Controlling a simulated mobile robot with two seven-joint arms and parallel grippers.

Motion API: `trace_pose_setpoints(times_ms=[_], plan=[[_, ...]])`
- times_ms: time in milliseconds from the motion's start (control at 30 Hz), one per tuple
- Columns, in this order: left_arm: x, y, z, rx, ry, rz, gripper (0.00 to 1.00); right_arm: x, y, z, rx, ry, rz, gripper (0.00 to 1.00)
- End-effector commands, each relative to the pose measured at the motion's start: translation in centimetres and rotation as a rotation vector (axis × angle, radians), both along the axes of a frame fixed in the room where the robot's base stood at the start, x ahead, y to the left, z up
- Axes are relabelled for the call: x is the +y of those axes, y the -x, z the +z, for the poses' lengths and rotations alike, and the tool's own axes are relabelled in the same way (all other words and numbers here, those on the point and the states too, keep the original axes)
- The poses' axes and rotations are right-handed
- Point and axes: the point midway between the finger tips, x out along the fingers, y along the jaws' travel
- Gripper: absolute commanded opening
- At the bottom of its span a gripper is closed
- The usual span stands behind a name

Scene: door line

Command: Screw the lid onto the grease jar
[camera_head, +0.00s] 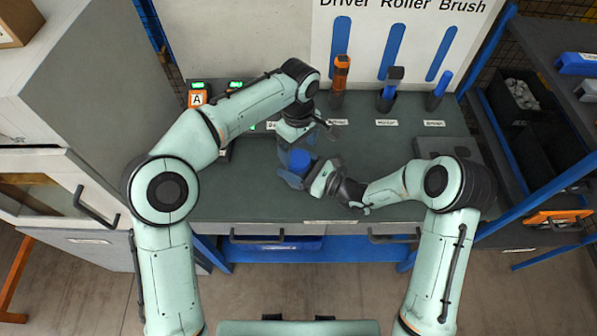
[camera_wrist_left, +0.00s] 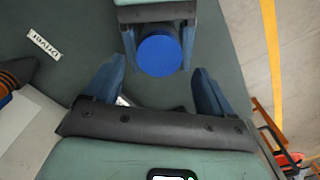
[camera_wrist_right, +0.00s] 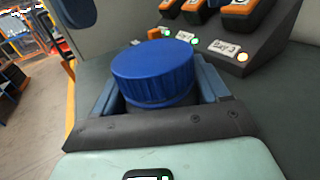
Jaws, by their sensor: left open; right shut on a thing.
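The blue ribbed lid (camera_wrist_right: 153,68) sits level on top of the grease jar, whose body shows only as a dark part (camera_wrist_right: 160,108) below it; how tightly it is threaded cannot be told. My right gripper (camera_head: 300,172) is shut around the jar below the lid and holds it over the front of the bench. My left gripper (camera_head: 305,142) is open and empty, close to the lid. In the left wrist view the lid (camera_wrist_left: 159,54) shows as a round blue top beyond and between the open left fingers. Most of the jar is hidden by the right fingers.
The grey bench (camera_head: 240,200) has free room around the grippers. Labelled orange devices (camera_wrist_right: 240,12) stand on a sloped rack. A grey cabinet (camera_head: 95,85) stands left.

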Motion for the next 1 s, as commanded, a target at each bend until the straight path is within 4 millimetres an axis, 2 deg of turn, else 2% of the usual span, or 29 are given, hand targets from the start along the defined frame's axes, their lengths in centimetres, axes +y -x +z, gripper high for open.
trace_pose_setpoints(times_ms=[100,300,667,833,867,1000], plan=[[0.0,0.1,-2.0,0.004,0.001,-0.002,0.84,0.0,0.0,0.0,0.001,0.001,-0.001,0.0],[0.0,0.0,-4.0,0.002,0.001,-0.001,0.84,0.0,0.0,0.0,0.001,0.001,-0.001,0.0],[0.0,0.0,-4.4,0.0,0.001,-0.001,0.84,0.0,0.0,0.0,0.0,0.0,0.0,0.0],[0.0,0.0,-4.4,0.0,0.001,-0.001,0.32,0.0,0.0,0.0,0.0,0.0,0.0,0.0],[0.0,0.0,-4.4,0.0,0.001,-0.001,0.26,0.0,0.0,0.0,0.0,0.0,0.0,0.0],[0.0,0.0,-4.4,0.001,0.001,-0.001,0.26,0.0,0.0,0.0,0.0,0.0,-0.001,0.0]])
